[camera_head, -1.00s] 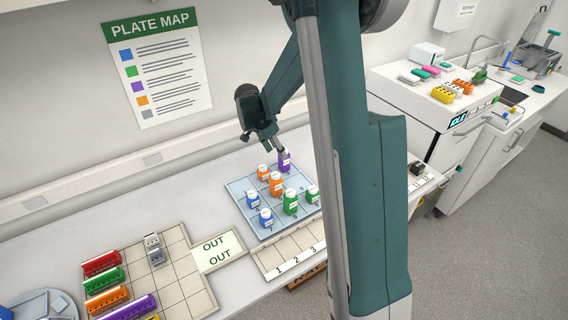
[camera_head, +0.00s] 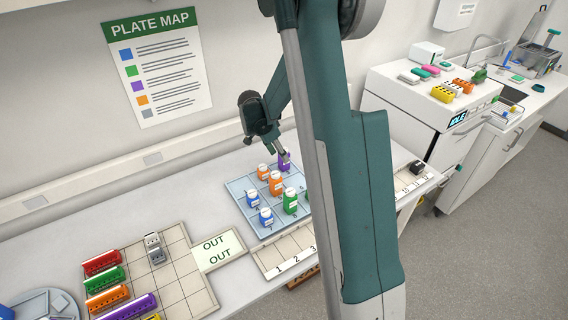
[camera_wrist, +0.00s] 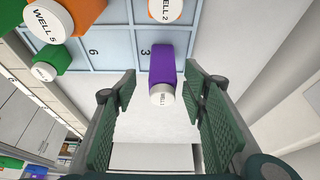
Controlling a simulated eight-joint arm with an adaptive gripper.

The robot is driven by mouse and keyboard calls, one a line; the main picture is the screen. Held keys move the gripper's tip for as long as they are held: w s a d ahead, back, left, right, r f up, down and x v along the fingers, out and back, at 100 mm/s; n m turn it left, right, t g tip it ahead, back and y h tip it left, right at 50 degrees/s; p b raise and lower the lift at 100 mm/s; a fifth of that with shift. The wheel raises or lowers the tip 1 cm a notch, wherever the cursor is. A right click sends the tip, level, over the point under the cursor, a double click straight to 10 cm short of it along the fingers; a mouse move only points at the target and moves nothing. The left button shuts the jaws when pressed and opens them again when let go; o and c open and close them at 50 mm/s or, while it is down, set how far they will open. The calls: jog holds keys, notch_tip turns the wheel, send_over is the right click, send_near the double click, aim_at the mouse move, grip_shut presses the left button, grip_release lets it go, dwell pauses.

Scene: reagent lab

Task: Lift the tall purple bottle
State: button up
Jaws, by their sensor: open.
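The tall purple bottle (camera_head: 284,162) stands at the far corner of the blue numbered tray (camera_head: 236,187). In the wrist view the purple bottle (camera_wrist: 167,68) has a white cap marked WELL and sits by the cell numbered 3. My gripper (camera_wrist: 161,80) is open, with one green padded finger on each side of the bottle. A gap shows on both sides, and neither finger appears to touch it. In the head view my gripper (camera_head: 281,154) is right at the bottle's top and partly covers it.
Orange bottles (camera_head: 277,183), blue bottles (camera_head: 266,217) and a green bottle (camera_head: 290,201) stand on the same tray. My arm hides the tray's right side. An OUT board (camera_head: 218,250) and a rack grid (camera_head: 176,275) lie to the left.

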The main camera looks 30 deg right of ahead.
jog(key=shift+d+f, duration=0.2)
jog(key=shift+f, duration=0.3)
jog(key=shift+x, duration=2.6)
jog(key=shift+w, duration=0.2)
jog(key=c, duration=1)
